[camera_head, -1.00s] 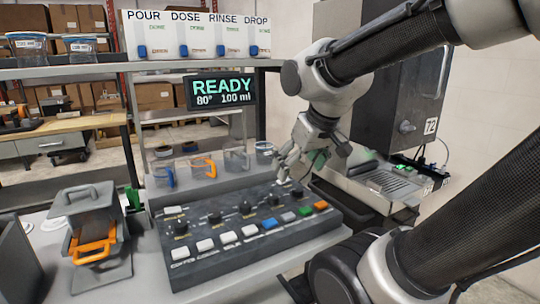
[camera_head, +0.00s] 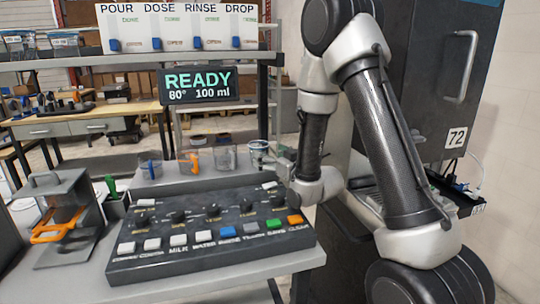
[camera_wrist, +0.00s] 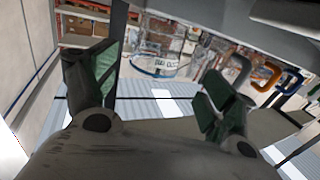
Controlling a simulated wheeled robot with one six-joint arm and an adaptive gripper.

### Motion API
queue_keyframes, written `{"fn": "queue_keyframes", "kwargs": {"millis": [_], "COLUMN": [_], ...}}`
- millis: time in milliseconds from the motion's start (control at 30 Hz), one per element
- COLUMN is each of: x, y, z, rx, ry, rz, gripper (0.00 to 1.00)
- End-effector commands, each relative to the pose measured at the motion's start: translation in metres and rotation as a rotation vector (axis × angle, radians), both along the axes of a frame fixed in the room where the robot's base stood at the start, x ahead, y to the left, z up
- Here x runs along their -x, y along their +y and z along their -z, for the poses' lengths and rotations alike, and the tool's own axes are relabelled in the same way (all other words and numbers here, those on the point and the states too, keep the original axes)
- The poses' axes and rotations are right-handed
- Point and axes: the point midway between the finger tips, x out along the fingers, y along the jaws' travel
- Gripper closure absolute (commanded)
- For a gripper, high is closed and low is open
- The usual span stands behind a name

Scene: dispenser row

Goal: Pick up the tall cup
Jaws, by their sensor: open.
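Several clear cups stand in a row on the ledge behind the button panel. From the left in the head view they are a blue-handled cup (camera_head: 150,168), an orange-handled cup (camera_head: 191,162), a grey-handled cup (camera_head: 225,157) and a clear cup (camera_head: 259,152) at the right end. I cannot tell their heights well enough to be sure which is the tall one. In the wrist view my gripper (camera_wrist: 165,92) is open and empty. A clear cup (camera_wrist: 155,65) with a bluish rim shows beyond the gap between the fingers, apart from them. In the head view my gripper is mostly hidden beside the right-end cup.
The button panel (camera_head: 210,230) lies in front of the cups. A READY display (camera_head: 197,86) hangs above them, under a shelf with dispensers (camera_head: 180,30). A grey press with an orange handle (camera_head: 60,225) stands at left. A dark machine (camera_head: 440,90) stands at right.

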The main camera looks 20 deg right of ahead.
Motion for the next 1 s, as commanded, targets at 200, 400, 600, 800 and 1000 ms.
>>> {"fn": "queue_keyframes", "kwargs": {"millis": [200,400,600,800,1000], "x": [-0.024,-0.055,-0.072,-0.073,-0.072], "y": [0.009,0.014,0.021,0.021,0.021], "z": [0.0,0.001,0.001,0.001,0.001], "rx": [-0.002,-0.002,-0.001,-0.001,-0.001], "ry": [-0.006,-0.006,-0.004,-0.004,-0.004], "rz": [-0.002,-0.001,0.0,0.0,0.0], "gripper": [0.16,0.16,0.16,0.16,0.51]}}
